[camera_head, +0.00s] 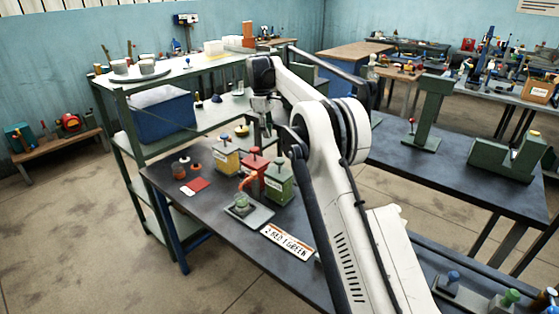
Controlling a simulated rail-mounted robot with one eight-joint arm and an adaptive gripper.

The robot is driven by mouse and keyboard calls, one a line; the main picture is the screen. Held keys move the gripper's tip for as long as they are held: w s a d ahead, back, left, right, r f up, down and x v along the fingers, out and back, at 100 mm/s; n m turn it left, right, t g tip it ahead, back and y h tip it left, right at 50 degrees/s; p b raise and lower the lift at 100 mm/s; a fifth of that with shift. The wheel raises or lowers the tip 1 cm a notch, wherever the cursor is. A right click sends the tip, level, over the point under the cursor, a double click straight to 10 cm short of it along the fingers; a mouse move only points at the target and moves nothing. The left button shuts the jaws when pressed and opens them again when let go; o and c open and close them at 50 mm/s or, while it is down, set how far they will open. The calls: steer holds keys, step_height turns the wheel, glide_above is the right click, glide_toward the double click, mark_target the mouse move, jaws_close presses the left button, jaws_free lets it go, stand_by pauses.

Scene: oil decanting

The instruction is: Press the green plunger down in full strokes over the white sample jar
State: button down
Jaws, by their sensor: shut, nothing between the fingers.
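A green can (279,184) stands on the dark bench, with its plunger (278,163) upright on top. My gripper (266,132) points down, shut and empty, above and slightly left of the green can. It looks apart from the plunger, though its exact depth is hard to judge. A small pale, greenish jar (241,202) stands on a grey plate (259,217) in front of the cans; I take it for the sample jar. An orange curved spout (248,182) reaches over this jar. How much the jar holds is too small to tell.
A red can (254,166) and a yellow can (226,160) stand left of the green one. A sign (287,241) reading "2 RED 1 GREEN" lies in front. My arm hides the bench to the right.

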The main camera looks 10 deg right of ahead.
steer(key=shift+a+r, duration=0.1)
steer(key=shift+r, duration=0.9)
steer(key=shift+r, duration=0.1)
stand_by(0.6)
steer(key=s+d+r+m+t+b, duration=0.1)
steer(key=s+r+m+t+b, duration=0.15)
steer(key=s+r, duration=0.7)
steer(key=s+d+r+m+t+b, duration=0.1)
steer(key=s+r+m+t+b, duration=0.15)
steer(key=s, duration=1.25)
steer(key=s+f+m+t+b, duration=0.1)
steer(key=s+f, duration=0.4)
steer(key=s, duration=0.5)
steer(key=s+f+m+t+b, duration=0.1)
steer(key=s+f+m, duration=0.1)
steer(key=s+f, duration=0.4)
steer(key=s+f+m+t+y+b, duration=0.1)
steer(key=s+f, duration=0.5)
steer(key=s, duration=0.8)
steer(key=shift+d+f+m, duration=0.25)
steer(key=shift+d+m, duration=0.2)
steer(key=shift+m, duration=0.35)
